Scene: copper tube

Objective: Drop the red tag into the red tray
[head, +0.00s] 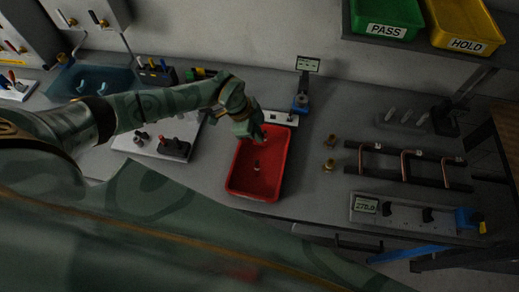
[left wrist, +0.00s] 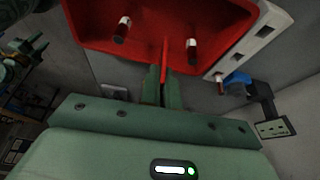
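The red tray (head: 238,183) lies on the bench in the middle of the head view; its inside fills the top of the left wrist view (left wrist: 222,22). My left gripper (head: 252,131) is over the tray's far end. In the left wrist view its two fingers (left wrist: 163,84) are close together, with a thin red strip, the red tag (left wrist: 165,52), standing out between the tips, seen edge-on over the tray. The tag cannot be made out in the head view. My right gripper is not in view.
Small white-and-dark red pieces (left wrist: 122,30) show in the tray. A white rack (head: 278,118) stands behind it. Brass fittings (head: 329,165) and bent copper tubes on a black rack (head: 408,180) are to the right. Green (head: 386,14) and yellow bins (head: 466,24) are on a shelf.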

